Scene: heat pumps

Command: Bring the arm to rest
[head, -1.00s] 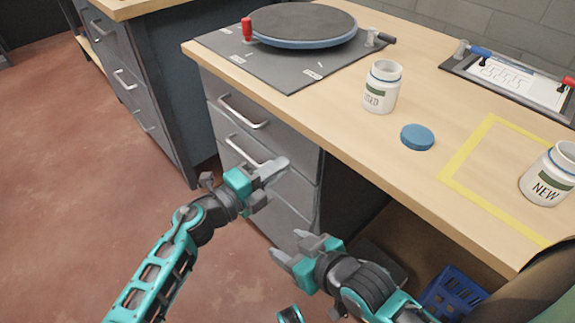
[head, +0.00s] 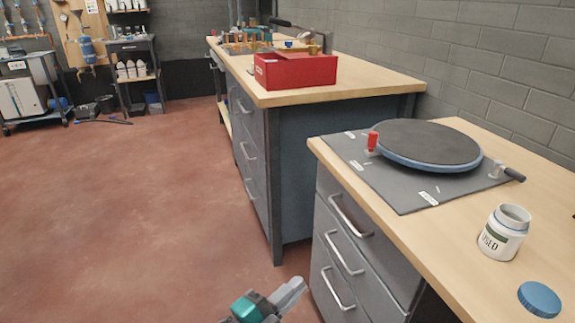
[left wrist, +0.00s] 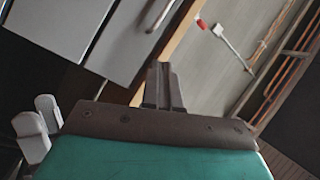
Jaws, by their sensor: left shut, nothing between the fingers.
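My left gripper (head: 284,300) shows at the bottom of the head view, in front of the near bench's grey drawers. It is teal with grey fingers, shut and empty. In the left wrist view its closed fingers (left wrist: 163,87) point toward grey panels and a wooden edge. My right gripper is out of the head view; pale grey fingers at the left of the left wrist view may belong to it, but I cannot tell.
The near bench holds a round dark plate (head: 430,143) on a grey board, an open jar marked USED (head: 502,232) and a blue lid (head: 539,298). A red box (head: 296,70) stands on the far bench. The red-brown floor (head: 120,220) at left is clear.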

